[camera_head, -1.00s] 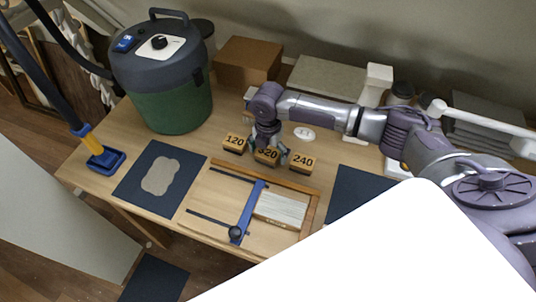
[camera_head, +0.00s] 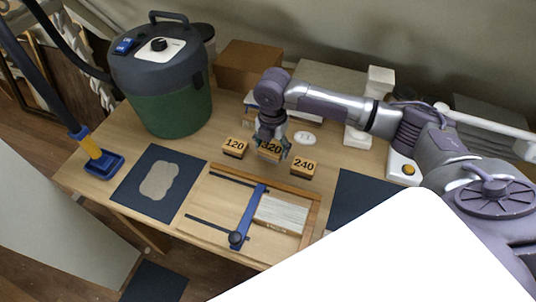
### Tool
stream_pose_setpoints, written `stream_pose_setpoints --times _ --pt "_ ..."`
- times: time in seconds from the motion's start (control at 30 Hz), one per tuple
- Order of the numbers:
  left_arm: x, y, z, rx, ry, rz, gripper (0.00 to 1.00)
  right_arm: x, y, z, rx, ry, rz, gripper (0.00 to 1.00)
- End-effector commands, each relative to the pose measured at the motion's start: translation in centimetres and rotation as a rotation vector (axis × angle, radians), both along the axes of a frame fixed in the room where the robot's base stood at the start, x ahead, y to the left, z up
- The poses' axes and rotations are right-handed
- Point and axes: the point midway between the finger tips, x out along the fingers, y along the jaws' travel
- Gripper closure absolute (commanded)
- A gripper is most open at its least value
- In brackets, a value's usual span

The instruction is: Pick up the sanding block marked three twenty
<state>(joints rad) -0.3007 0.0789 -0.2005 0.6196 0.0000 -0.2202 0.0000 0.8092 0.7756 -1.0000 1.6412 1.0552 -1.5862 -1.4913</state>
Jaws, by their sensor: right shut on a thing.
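The sanding block marked 320 (camera_head: 270,149) is a small tan block with dark numerals. My right gripper (camera_head: 272,150) is shut on it from above and partly covers it. The block appears slightly above the table, between the block marked 120 (camera_head: 235,147) on its left and the block marked 240 (camera_head: 303,167) on its right. Those two rest on the table. My left gripper is not in view.
A wooden frame with a blue bar (camera_head: 248,216) lies in front of the blocks. A green canister vacuum (camera_head: 170,95) stands at the back left. Dark mats (camera_head: 138,193) lie on either side. Boxes (camera_head: 248,65) line the back.

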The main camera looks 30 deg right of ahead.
Motion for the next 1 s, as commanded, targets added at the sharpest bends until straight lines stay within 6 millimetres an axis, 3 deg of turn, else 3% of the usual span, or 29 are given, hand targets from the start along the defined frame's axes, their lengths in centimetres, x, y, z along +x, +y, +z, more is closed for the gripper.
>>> stream_pose_setpoints --times 0.2,0.5,1.0 --pt "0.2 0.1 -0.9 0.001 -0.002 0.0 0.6 -3.9 -2.6 2.3 -0.005 0.001 -0.001 0.65" --pt "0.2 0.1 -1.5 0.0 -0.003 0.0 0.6 -7.6 -5.0 5.1 -0.004 0.002 -0.001 0.65" --pt "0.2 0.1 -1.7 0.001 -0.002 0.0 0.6 -8.8 -5.7 6.1 -0.002 0.003 -0.001 0.65"
